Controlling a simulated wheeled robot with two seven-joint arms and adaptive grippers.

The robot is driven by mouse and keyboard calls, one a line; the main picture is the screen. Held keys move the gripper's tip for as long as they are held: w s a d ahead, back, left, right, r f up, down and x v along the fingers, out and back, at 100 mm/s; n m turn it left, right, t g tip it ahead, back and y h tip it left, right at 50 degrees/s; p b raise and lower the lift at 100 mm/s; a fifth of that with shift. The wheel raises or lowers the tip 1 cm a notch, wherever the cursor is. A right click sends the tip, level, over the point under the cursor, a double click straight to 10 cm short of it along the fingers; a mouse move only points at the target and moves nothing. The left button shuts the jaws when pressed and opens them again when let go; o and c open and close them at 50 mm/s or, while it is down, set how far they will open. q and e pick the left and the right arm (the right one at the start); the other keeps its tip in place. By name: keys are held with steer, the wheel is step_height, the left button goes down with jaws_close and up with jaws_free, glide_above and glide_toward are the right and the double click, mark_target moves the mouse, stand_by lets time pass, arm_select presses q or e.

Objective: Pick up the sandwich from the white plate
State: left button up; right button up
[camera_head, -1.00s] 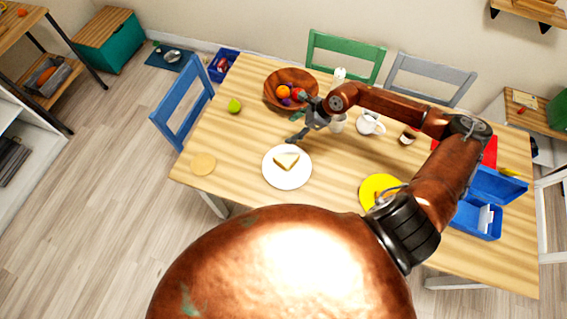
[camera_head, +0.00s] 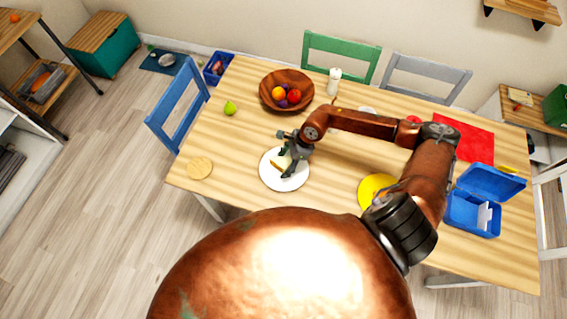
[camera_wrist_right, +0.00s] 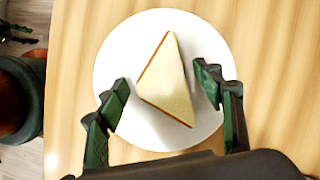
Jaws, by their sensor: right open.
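The sandwich (camera_wrist_right: 168,84) is a pale triangular wedge with a brown crust edge, lying on the white plate (camera_wrist_right: 118,52). In the head view the sandwich (camera_head: 277,165) is partly hidden by my gripper, on the white plate (camera_head: 284,185) near the table's front left. My right gripper (camera_head: 288,160) is over the plate, its fingers at the sandwich. In the right wrist view my right gripper (camera_wrist_right: 164,92) is open, with one finger on each side of the sandwich and gaps showing. I cannot tell its exact height. My left gripper is not in view.
A wooden fruit bowl (camera_head: 271,104) and a white candle-like object (camera_head: 334,80) stand behind the plate. A yellow plate (camera_head: 371,193) and an open blue box (camera_head: 462,222) are right.

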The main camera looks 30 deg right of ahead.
steer(key=c, duration=0.7)
steer(key=shift+r, duration=0.2)
